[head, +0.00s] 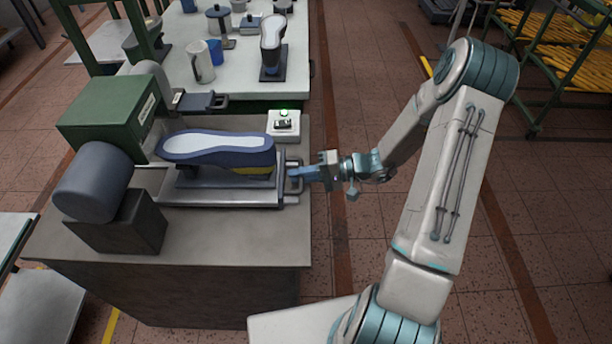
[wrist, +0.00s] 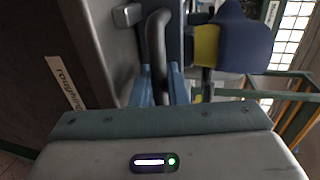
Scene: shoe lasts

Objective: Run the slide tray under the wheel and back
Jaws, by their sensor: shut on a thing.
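The slide tray (head: 225,195) is a grey metal plate on rails on the machine's bench. A shoe last with a blue side and pale sole (head: 215,147) lies sole up on it, on a yellow support (head: 254,170). The wheel (head: 92,182) is a dark grey drum at the left end of the machine, left of the tray. My gripper (head: 298,174) is shut on the tray's handle at its right end. In the wrist view the fingers close around the dark handle bar (wrist: 157,45), and the last's blue end (wrist: 245,45) shows beyond.
A green machine housing (head: 108,112) stands behind the tray. A white switch box with a green light (head: 284,124) sits at the bench's back right. A white table (head: 290,70) behind holds mugs and another last. Floor right of the bench is clear around my arm.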

